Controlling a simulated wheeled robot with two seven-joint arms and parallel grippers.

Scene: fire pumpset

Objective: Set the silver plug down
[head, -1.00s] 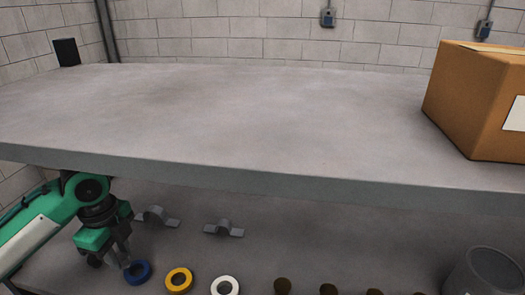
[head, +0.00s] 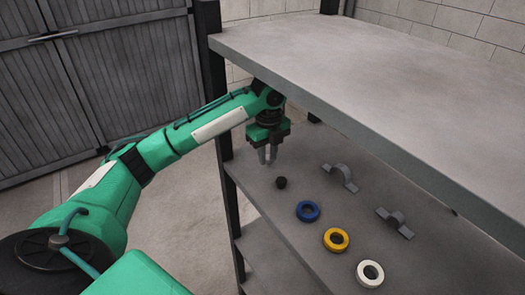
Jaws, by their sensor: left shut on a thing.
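My left gripper (head: 268,155) reaches in over the middle shelf (head: 300,245), its grey fingers pointing down. It is shut on a small grey thing, taken to be the silver plug; the fingers hide most of it and its outline is hard to make out. The fingertips are just above and left of a small dark round piece (head: 281,183) on the shelf. I cannot tell the exact gap between fingertips and shelf. My right gripper is not in view.
A blue ring (head: 299,209), a yellow ring (head: 328,244) and a white ring (head: 360,278) lie in a row on the middle shelf. Two grey brackets (head: 351,182) (head: 405,230) lie behind. The upper shelf (head: 370,60) overhangs; a dark post (head: 226,180) stands left.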

